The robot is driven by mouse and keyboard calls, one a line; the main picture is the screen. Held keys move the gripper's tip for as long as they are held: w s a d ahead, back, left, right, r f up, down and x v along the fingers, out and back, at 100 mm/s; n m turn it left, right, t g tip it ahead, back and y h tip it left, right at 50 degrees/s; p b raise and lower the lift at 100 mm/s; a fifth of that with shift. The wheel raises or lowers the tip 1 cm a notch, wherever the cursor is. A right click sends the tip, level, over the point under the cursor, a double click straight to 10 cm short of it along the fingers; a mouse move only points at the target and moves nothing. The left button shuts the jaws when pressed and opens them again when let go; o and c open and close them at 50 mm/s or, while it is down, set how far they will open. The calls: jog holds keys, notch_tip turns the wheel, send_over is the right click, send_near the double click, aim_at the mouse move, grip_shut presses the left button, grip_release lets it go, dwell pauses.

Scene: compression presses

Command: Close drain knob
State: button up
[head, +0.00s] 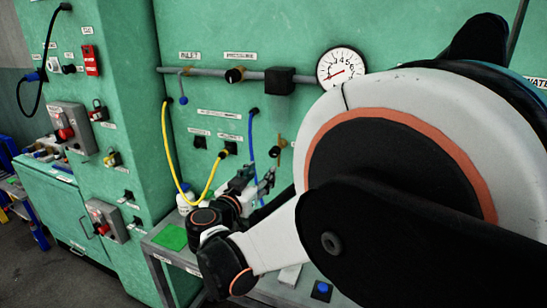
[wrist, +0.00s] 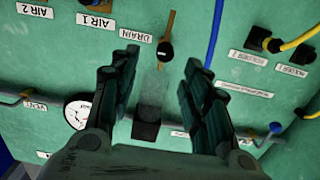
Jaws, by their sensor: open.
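The drain knob (wrist: 165,49) is a small black knob with a brass-coloured bar, on the green panel beside the DRAIN label (wrist: 135,32). In the wrist view it shows beyond the gap between my fingertips, and nothing is seen touching it. In the head view, a small brass and black fitting (head: 281,144) on the panel looks like the same knob. My gripper (wrist: 161,58) is open and empty, with a dark finger on each side of the view. In the head view my gripper (head: 266,178) is small, below and left of that fitting, partly hidden by my arm.
A pressure gauge (head: 341,68) and a grey pipe (head: 210,72) run above. A blue hose (head: 252,140) and yellow hose (head: 167,150) hang to the left. AIR 1 fittings (wrist: 101,5) are near the DRAIN label. A table with a green pad (head: 171,237) stands below.

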jog(key=shift+t, duration=0.4)
jog(key=x, duration=0.4)
jog(key=b+x, duration=0.1)
jog(key=x, duration=0.3)
jog(key=a+b+x, duration=0.1)
jog(key=x, duration=0.4)
jog(key=shift+w+r, duration=0.15)
jog(key=shift+r, duration=0.05)
grip_shut()
